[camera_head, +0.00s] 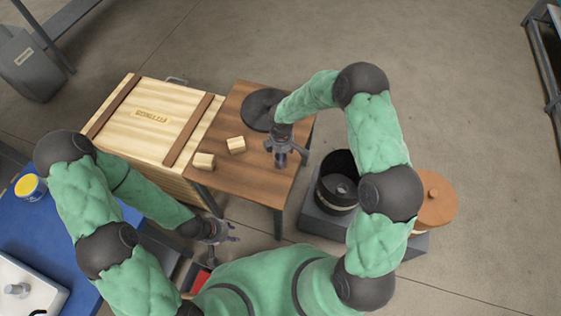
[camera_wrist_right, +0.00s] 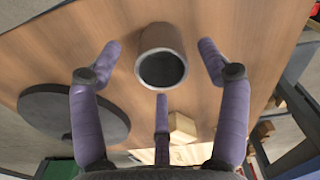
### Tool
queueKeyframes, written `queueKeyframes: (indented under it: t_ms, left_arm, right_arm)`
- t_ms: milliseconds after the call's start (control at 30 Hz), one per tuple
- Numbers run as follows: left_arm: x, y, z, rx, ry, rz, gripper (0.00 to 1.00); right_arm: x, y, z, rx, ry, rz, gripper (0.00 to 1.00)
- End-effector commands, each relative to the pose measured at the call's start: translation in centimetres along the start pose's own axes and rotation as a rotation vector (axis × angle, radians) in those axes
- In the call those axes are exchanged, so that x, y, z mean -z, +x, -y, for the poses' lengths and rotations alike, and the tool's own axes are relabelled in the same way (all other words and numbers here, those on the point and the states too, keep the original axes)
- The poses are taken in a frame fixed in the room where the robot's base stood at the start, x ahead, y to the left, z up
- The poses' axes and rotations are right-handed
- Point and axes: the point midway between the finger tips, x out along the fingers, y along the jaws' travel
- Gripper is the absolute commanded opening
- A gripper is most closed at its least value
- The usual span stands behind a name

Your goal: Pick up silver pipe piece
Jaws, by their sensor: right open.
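The silver pipe piece (camera_wrist_right: 161,58) stands on the brown wooden table (camera_wrist_right: 40,60) in the right wrist view, its dark round opening facing the camera. My right gripper (camera_head: 283,154) is open above the table. In the right wrist view its purple fingers are spread around the pipe piece, with visible gaps, and do not look closed on it. In the head view I cannot make out the pipe piece; the right gripper seems to cover it. My left gripper (camera_head: 223,233) is low beside the table's near end, fingers apart and empty.
On the table are two small wooden blocks (camera_head: 204,160) (camera_head: 236,145) and a dark round disc (camera_head: 262,108). A wooden crate (camera_head: 150,117) adjoins the table on the left. A black cylindrical housing (camera_head: 337,180) and an orange-brown lidded part (camera_head: 435,200) stand to the right.

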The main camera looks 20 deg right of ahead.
Motion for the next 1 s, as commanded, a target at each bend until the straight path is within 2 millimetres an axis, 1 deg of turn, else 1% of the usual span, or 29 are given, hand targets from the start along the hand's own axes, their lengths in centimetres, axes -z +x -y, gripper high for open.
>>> queueKeyframes:
  t_ms: [33, 233, 333, 500, 533, 567, 600, 667, 700, 733, 767, 1000]
  left_arm:
    - [0.0, 0.7, 0.2, 0.000, 0.000, 0.000, 0.40]
    - [0.1, 2.0, 0.7, 0.000, 0.000, 0.000, 0.40]
    - [0.1, 2.1, 0.7, 0.000, 0.000, 0.000, 0.40]
    - [0.1, 1.9, 0.7, 0.000, 0.000, 0.000, 0.40]
    - [0.1, 1.9, 0.7, 0.000, 0.000, 0.000, 0.40]
    - [0.1, 1.9, 0.7, 0.000, 0.000, 0.000, 0.40]
    - [0.1, 1.9, 0.7, 0.000, 0.000, 0.000, 0.40]
    - [0.1, 1.9, 0.7, 0.000, 0.000, 0.000, 0.40]
    - [0.1, 1.9, 0.7, 0.000, 0.000, 0.000, 0.40]
    - [0.1, 1.9, 0.7, 0.000, 0.000, 0.000, 0.40]
    - [0.1, 1.9, 0.7, 0.000, 0.000, 0.000, 0.40]
    - [0.1, 1.9, 0.7, 0.000, 0.000, 0.000, 0.40]
  right_arm:
    - [0.1, 1.1, 0.1, 0.002, 0.000, 0.000, 0.76]
    - [0.2, 3.7, 0.1, 0.002, 0.000, 0.000, 0.76]
    - [0.2, 4.1, 0.1, 0.001, 0.000, 0.000, 0.76]
    - [0.2, 4.0, 0.1, 0.001, 0.000, 0.000, 0.76]
    - [0.2, 4.0, 0.1, 0.001, 0.000, 0.000, 0.70]
    - [0.2, 4.0, 0.1, 0.001, 0.000, 0.000, 0.62]
    - [0.2, 4.0, 0.1, 0.001, 0.000, 0.000, 0.50]
    - [0.2, 4.0, 0.1, 0.001, 0.000, 0.000, 0.34]
    - [0.2, 4.0, 0.1, 0.001, 0.000, 0.000, 0.22]
    - [0.2, 4.0, 0.1, 0.001, 0.000, 0.000, 0.14]
    - [0.2, 4.0, 0.1, 0.001, 0.000, 0.000, 0.12]
    - [0.2, 4.0, 0.1, 0.001, 0.000, 0.000, 0.12]
